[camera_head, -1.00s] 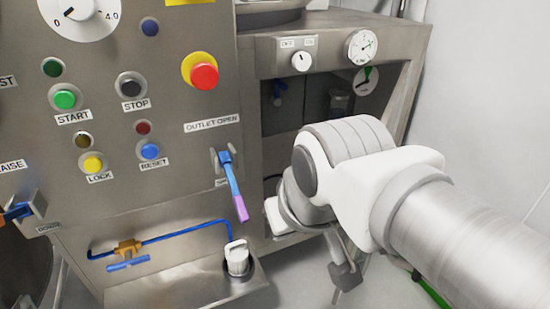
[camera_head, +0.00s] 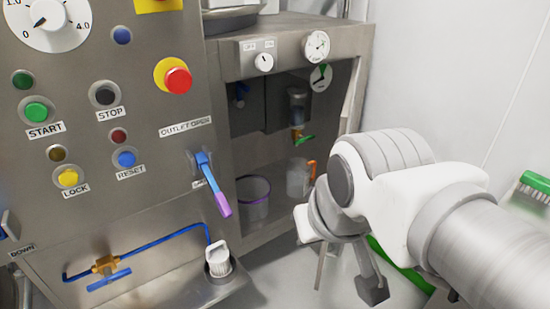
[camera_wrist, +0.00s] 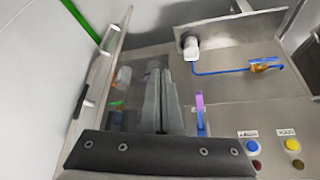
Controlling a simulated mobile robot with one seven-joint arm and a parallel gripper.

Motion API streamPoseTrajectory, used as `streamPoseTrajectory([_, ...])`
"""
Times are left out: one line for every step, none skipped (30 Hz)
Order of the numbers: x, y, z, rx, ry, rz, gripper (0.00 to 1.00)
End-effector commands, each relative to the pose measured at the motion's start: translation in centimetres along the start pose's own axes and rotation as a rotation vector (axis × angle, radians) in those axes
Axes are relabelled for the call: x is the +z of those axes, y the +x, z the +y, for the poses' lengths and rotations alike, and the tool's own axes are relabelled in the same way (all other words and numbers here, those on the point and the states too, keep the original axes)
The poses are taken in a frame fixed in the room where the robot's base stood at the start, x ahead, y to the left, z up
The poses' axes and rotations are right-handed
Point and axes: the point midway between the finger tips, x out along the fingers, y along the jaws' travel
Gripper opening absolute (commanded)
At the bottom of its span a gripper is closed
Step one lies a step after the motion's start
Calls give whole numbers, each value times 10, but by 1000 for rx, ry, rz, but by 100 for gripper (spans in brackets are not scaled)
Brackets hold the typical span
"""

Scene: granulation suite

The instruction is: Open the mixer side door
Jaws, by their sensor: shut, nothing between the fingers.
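The mixer (camera_head: 180,75) is a steel cabinet whose right-hand compartment (camera_head: 272,165) is uncovered, with its inside showing. In the wrist view, a thin pale panel with a bar handle (camera_wrist: 100,75) stands nearly edge-on beside the compartment; it looks like the side door, swung out. In the head view, a narrow pale strip (camera_head: 356,95) borders the opening on the right. My gripper (camera_wrist: 160,72) is shut and empty, pointing toward the compartment, to the right of the panel in the wrist view. I cannot tell whether it touches anything. My arm hides part of this area in the head view.
A purple-tipped blue lever (camera_head: 213,185) and a white-capped fitting (camera_head: 217,260) stick out at the front. Inside are a purple-rimmed container (camera_head: 254,197) and a clear jug (camera_head: 299,178). A green brush (camera_head: 535,188) is at the right, by the white wall (camera_head: 450,70).

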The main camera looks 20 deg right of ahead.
Motion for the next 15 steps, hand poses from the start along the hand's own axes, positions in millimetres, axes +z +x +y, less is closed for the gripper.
streamPoseTrajectory([-6,4,3,26,20,-33,0])
streamPoseTrajectory([-8,6,5,43,33,-50,0])
streamPoseTrajectory([-12,9,7,66,49,-71,0])
streamPoseTrajectory([-14,12,9,82,62,-86,0])
streamPoseTrajectory([-17,14,11,101,75,-101,0])
streamPoseTrajectory([-22,18,13,126,93,-119,0])
streamPoseTrajectory([-25,21,15,145,106,-134,0])
streamPoseTrajectory([-28,24,17,165,120,-147,0])
streamPoseTrajectory([-33,28,19,194,138,-166,0])
streamPoseTrajectory([-37,32,21,217,152,-179,0])
streamPoseTrajectory([-41,36,23,240,167,-191,0])
streamPoseTrajectory([-46,42,25,271,184,-204,0])
streamPoseTrajectory([-50,46,27,295,199,-215,0])
streamPoseTrajectory([-55,51,28,319,213,-224,0])
streamPoseTrajectory([-60,58,30,351,230,-234,0])
